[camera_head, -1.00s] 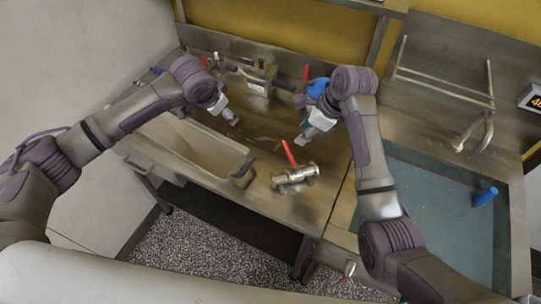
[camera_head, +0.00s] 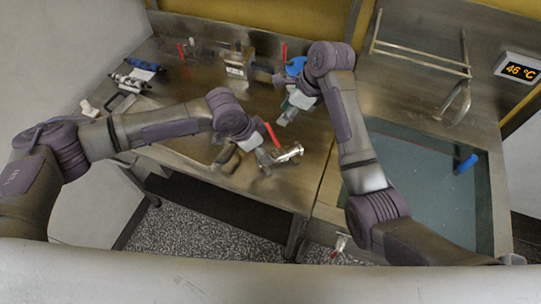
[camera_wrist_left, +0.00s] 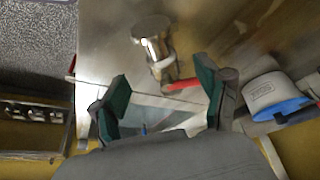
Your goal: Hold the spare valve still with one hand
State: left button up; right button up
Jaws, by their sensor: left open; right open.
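The spare valve (camera_head: 290,153), a shiny metal body with a red handle, lies on the steel bench in the head view. It also shows in the left wrist view (camera_wrist_left: 154,47), beyond the fingertips, its red handle reaching toward the right finger. My left gripper (camera_wrist_left: 162,95) is open, its green-padded fingers apart with nothing seen gripped. In the head view the left gripper (camera_head: 261,158) is beside the valve and partly covers it. My right gripper (camera_head: 284,119) is open above the bench, behind the valve; its fingertips are small and unclear.
A metal fixture (camera_head: 238,63) with red levers nearby stands at the bench's back. A blue object (camera_head: 296,66) is behind my right wrist. Two dark-handled tools (camera_head: 136,75) lie at left. A water-filled basin (camera_head: 418,185) and wire rack (camera_head: 420,55) are at right.

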aim_at(279, 156)
pick_arm(q)
jog(key=x, duration=0.8)
jog(key=shift+d+f, duration=0.1)
jog(key=shift+f, duration=0.05)
grip_shut()
dwell(0.6)
